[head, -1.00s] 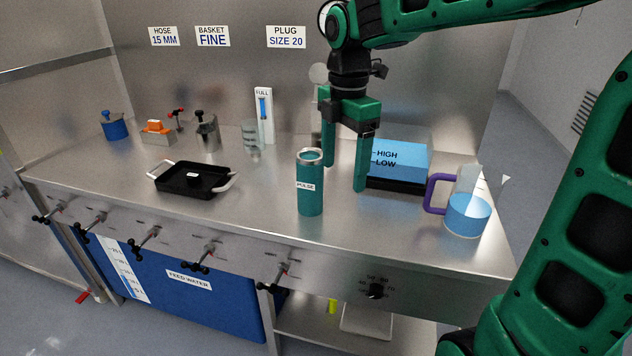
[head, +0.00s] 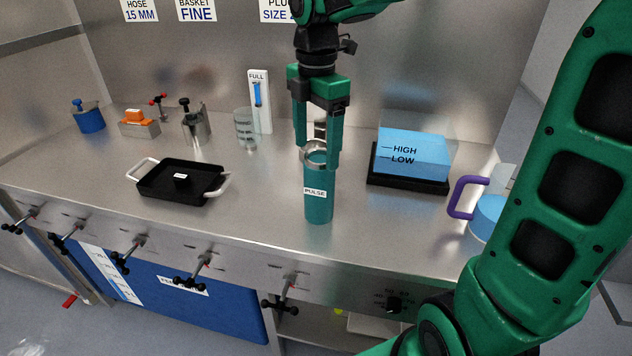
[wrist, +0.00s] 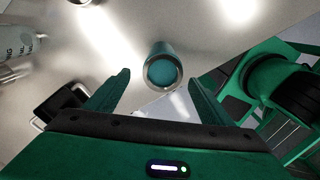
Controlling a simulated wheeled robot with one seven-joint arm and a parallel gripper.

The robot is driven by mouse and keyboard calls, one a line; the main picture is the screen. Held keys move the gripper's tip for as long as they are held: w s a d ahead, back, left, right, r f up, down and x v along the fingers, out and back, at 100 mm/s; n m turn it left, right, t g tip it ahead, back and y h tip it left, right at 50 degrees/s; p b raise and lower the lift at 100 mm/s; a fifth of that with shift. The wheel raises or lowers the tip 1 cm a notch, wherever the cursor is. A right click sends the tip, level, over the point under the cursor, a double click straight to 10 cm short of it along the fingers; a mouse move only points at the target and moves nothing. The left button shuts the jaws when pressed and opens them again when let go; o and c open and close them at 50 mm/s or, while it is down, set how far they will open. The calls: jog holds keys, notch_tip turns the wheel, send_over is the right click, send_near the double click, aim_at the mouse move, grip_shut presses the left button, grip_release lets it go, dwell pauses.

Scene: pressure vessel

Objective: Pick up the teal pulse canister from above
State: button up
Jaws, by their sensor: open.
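The teal pulse canister (head: 319,205) stands upright on the steel counter, with a "PULSE" label and a pale metal rim around its open-looking top. It also shows from above in the wrist view (wrist: 162,72), just beyond the fingertips and roughly midway between them sideways. My gripper (head: 318,158) is open, pointing down over the canister. In the head view its fingers overlap the canister's top; I cannot tell whether they touch it. In the wrist view (wrist: 160,85) nothing is held between the fingers.
A black tray with pale handles (head: 160,188) lies to the left. A blue-filled clear box (head: 413,152) on a black base stands to the right. A purple-handled jug (head: 463,197) is partly hidden by my arm. Behind are a beaker (head: 245,130) and a FULL gauge (head: 260,110).

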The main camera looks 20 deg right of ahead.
aim_at(320, 160)
jog(key=f, duration=0.2)
jog(key=d+f, duration=0.1)
jog(key=f, duration=0.1)
jog(key=shift+f, duration=0.35)
jog(key=shift+a+f, duration=0.1)
jog(key=shift+f, duration=2.45)
jog(key=c, duration=1.6)
jog(key=shift+r, duration=0.15)
